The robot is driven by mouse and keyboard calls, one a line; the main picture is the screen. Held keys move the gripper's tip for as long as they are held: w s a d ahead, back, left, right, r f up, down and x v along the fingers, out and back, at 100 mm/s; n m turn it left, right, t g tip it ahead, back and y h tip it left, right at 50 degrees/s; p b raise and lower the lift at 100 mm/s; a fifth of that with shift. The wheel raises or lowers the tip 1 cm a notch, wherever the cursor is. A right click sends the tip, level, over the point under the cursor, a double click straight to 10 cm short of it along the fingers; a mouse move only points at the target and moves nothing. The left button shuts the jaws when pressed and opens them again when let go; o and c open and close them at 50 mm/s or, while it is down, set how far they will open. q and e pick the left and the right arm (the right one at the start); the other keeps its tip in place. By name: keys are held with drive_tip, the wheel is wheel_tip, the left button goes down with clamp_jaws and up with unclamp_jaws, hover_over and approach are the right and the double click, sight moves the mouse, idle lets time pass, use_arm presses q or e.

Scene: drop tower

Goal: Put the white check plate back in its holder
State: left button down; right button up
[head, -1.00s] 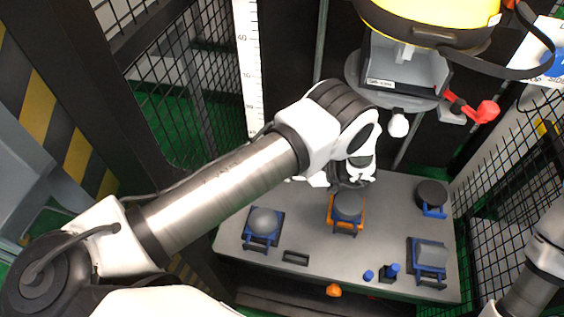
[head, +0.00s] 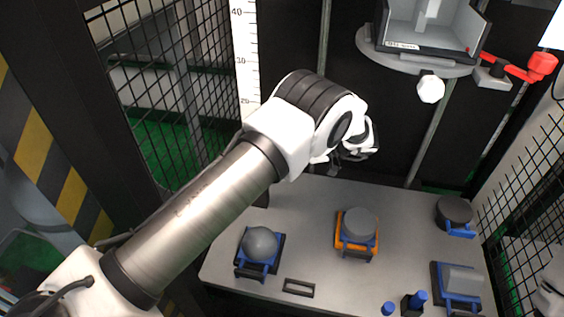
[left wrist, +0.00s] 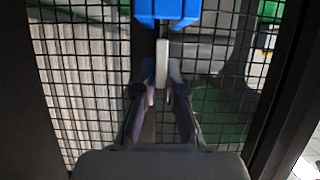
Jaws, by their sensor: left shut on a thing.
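My left gripper (left wrist: 160,95) is shut on a thin pale piece, seen edge-on in the left wrist view, which I take for the white check plate (left wrist: 162,62). A blue block (left wrist: 168,10) shows directly beyond it at the top of that view; I cannot tell whether the two are joined. In the head view my left gripper (head: 355,153) is above the back of the grey table (head: 320,205), and what it holds cannot be made out. A small black slotted frame (head: 299,288) at the table's front may be the holder.
On the table are a grey ball on a blue cradle (head: 261,245), a grey cylinder in an orange cradle (head: 358,226), a dark disc (head: 455,210) and a grey block (head: 462,281). The drop carriage (head: 425,40) with a red lever (head: 530,68) hangs above. Mesh fencing stands around.

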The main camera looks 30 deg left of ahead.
use_arm(q)
wheel_tip(320, 180, down, 2)
drive_tip(key=shift+d+f+p, duration=0.1)
drive_tip(key=shift+f+p, duration=0.1)
drive_tip(key=shift+p, duration=0.15)
drive_tip(key=shift+s, duration=0.1)
drive_tip(key=shift+f, duration=0.2)
drive_tip(key=c, duration=1.3)
unclamp_jaws()
drive_tip(key=shift+o, duration=0.2)
